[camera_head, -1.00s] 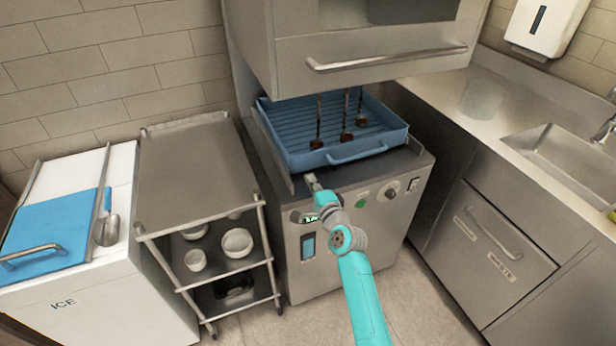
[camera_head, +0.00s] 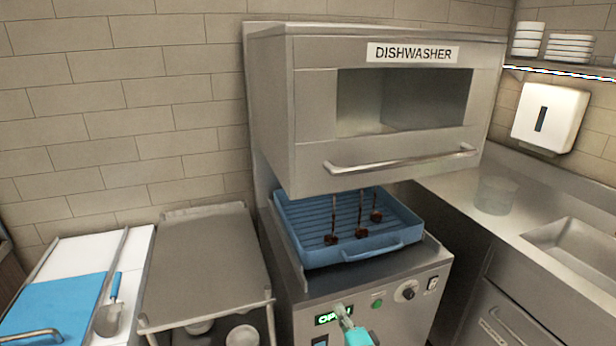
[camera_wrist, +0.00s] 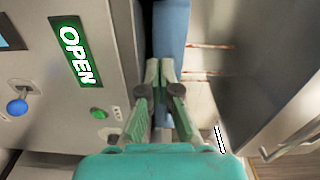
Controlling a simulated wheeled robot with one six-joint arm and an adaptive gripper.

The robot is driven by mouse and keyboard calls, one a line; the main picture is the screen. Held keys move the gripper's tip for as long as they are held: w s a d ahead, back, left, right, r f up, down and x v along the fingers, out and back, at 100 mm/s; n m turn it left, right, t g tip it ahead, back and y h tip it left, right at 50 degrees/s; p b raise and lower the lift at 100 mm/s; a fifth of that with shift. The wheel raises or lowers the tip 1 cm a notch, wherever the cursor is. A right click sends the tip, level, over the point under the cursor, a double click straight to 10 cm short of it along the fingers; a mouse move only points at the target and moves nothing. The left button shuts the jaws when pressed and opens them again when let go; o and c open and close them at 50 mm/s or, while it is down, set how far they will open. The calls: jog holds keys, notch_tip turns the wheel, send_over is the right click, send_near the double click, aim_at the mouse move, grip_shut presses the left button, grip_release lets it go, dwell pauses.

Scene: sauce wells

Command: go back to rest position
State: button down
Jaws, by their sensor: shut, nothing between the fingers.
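My gripper (camera_head: 341,309) is at the bottom of the head view, in front of the dishwasher's control panel, with the teal arm below it. In the wrist view its two fingers (camera_wrist: 165,66) come together at the tips with nothing between them. The dishwasher (camera_head: 300,110) has its hood raised. A blue rack (camera_head: 370,246) sits in it, holding several dark brown, thin-handled ladles (camera_head: 332,238). The gripper is apart from the rack in the head view. The green display (camera_wrist: 74,52) reads OPEN in the wrist view.
A steel cart (camera_head: 203,262) with white bowls (camera_head: 241,335) below stands to the left. Further left is a white ice bin with a blue lid (camera_head: 48,308) and a scoop (camera_head: 108,316). A counter with a sink (camera_head: 575,250) is at right. The raised hood handle (camera_head: 400,160) juts forward.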

jog(key=s+d+f+n+h, duration=0.1)
jog(key=s+d+f+n, duration=0.15)
jog(key=s, duration=0.75)
jog(key=s+d+f+n+g+h, duration=0.15)
jog(key=s+f, duration=0.25)
jog(key=s, duration=0.5)
jog(key=s+d+f+n+t+h, duration=0.1)
jog(key=s+d+f+h, duration=0.2)
jog(key=s, duration=0.7)
jog(key=s+d+r+n+g, duration=0.1)
jog(key=s+r+n, duration=0.3)
jog(key=s, duration=0.8)
jog(key=s+d+r+n, duration=0.1)
jog(key=s+r+n, duration=0.4)
jog(key=s, duration=0.7)
jog(key=shift+s+r+g, duration=0.35)
jog(key=shift+r, duration=0.4)
